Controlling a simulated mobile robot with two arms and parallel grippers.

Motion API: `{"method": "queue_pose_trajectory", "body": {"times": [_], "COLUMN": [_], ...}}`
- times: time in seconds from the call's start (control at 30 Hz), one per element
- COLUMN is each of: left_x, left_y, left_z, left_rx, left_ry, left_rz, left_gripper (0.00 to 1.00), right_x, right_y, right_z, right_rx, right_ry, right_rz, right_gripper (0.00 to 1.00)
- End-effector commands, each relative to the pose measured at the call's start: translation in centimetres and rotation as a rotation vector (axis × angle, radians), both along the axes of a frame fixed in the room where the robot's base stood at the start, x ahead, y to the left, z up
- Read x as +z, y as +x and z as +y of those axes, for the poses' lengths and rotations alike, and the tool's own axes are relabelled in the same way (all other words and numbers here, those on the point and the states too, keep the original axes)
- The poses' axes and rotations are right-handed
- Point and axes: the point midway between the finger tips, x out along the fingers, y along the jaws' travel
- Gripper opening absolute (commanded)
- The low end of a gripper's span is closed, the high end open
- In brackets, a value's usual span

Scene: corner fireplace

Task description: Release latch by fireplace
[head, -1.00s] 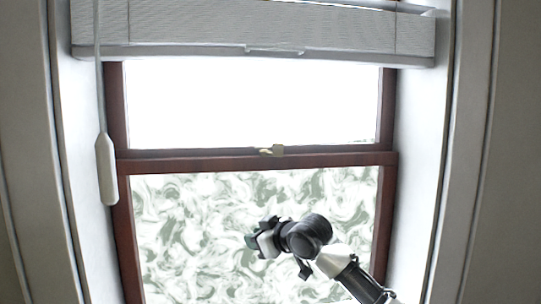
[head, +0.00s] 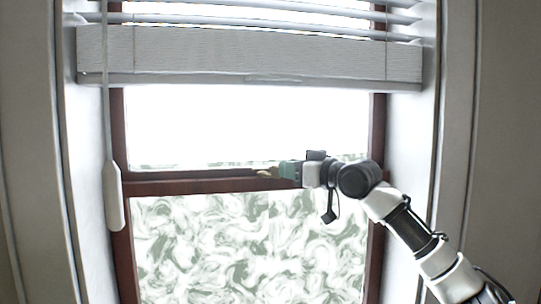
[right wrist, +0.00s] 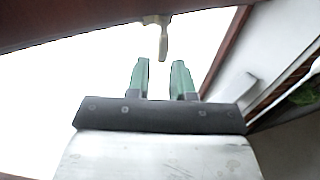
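The small brass latch (head: 266,172) sits on the dark red-brown meeting rail (head: 200,185) of the sash window. My right gripper (head: 283,170) is at rail height, just right of the latch, and hides part of it in the head view. In the right wrist view the latch (right wrist: 161,38) hangs from the rail just beyond and between the fingertips. The right gripper's green fingers (right wrist: 161,68) are apart, with nothing between them. I cannot tell whether a finger touches the latch. My left gripper is not in view.
A grey blind (head: 250,55) hangs across the upper window. A cord with a pale pull (head: 113,195) hangs at the left. White window reveals (head: 408,150) flank the frame. The patterned lower pane (head: 240,245) lies below the rail.

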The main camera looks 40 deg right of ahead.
Motion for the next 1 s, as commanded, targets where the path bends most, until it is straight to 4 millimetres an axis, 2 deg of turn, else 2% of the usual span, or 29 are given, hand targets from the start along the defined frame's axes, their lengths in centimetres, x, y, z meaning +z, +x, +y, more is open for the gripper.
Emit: {"method": "queue_pose_trajectory", "body": {"times": [0.03,0.1,0.33,0.5,0.77,0.9,1.0], "left_x": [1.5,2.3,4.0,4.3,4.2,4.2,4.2], "left_y": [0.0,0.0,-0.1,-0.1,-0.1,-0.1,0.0], "left_z": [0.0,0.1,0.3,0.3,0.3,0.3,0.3], "left_rx": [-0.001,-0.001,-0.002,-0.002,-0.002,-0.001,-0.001], "left_ry": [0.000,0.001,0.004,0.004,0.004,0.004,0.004], "left_rz": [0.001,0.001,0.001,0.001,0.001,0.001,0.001], "left_gripper": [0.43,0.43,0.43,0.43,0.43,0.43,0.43], "right_x": [0.8,0.7,0.4,0.1,0.0,0.0,0.0], "right_y": [1.0,2.2,5.3,6.1,6.2,6.2,6.2], "right_z": [0.3,0.4,0.8,1.0,1.0,1.0,1.0], "right_rx": [0.004,0.003,0.001,0.000,0.000,0.000,0.000], "right_ry": [0.003,0.004,0.001,-0.002,-0.002,-0.002,-0.002], "right_rz": [-0.001,0.000,-0.001,0.001,0.001,0.001,0.001], "right_gripper": [0.22,0.22,0.22,0.22,0.22,0.01,0.00]}}
